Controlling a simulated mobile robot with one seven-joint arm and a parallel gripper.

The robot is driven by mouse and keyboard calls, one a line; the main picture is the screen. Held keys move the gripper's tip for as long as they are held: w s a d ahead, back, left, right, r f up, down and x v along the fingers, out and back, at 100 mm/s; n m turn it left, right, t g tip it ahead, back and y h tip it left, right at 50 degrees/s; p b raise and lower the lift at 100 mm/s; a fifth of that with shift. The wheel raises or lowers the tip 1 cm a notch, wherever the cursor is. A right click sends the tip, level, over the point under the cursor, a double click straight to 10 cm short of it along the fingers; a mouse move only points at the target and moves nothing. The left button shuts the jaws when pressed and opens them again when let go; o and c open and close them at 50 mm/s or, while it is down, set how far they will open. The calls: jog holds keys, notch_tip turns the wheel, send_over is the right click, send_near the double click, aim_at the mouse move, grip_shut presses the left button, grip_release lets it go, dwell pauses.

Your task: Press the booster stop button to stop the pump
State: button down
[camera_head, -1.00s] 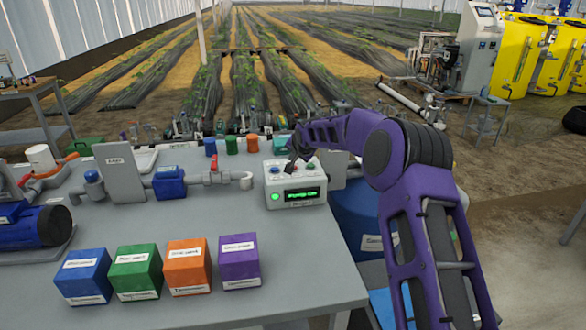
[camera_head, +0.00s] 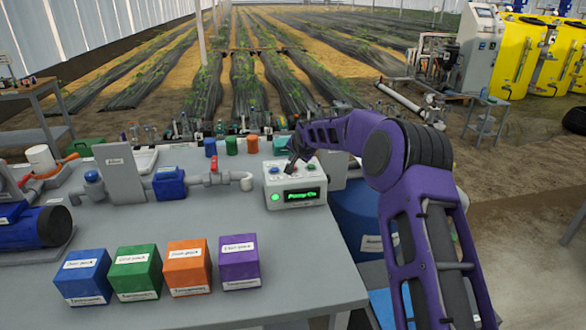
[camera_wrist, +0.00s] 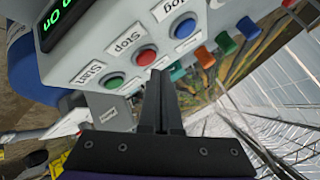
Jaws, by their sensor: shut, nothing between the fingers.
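The control box (camera_head: 297,196) stands on the grey bench near its right edge, its screen (camera_head: 302,195) lit green with "Pump On". It also shows in the wrist view, where the red button (camera_wrist: 146,55) sits beside the "Stop" label, between the green "Start" button (camera_wrist: 113,80) and a blue button (camera_wrist: 184,28). My gripper (camera_wrist: 158,78) is shut and empty, with its fingertips close to the red button. I cannot tell whether they touch it. In the head view my gripper (camera_head: 290,168) is over the top of the box and hides the red button.
Blue, green, orange and purple boxes (camera_head: 239,262) stand at the bench front. A pipe with a red-handled valve (camera_head: 214,172) runs left of the control box. Small coloured bottles (camera_head: 232,146) stand behind it. A blue drum (camera_head: 362,215) is right of the bench.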

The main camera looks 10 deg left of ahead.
jog(key=shift+f, duration=0.1)
dwell(0.5)
jog(key=shift+f+b, duration=0.35)
jog(key=shift+b, duration=0.1)
jog(key=shift+f+b, duration=0.4)
jog(key=shift+f, duration=0.05)
dwell(0.4)
jog(key=shift+r, duration=0.1)
jog(key=shift+r+p, duration=0.4)
jog(key=shift+r, duration=0.35)
jog(key=shift+r+p, duration=1.4)
jog(key=shift+r, duration=1.15)
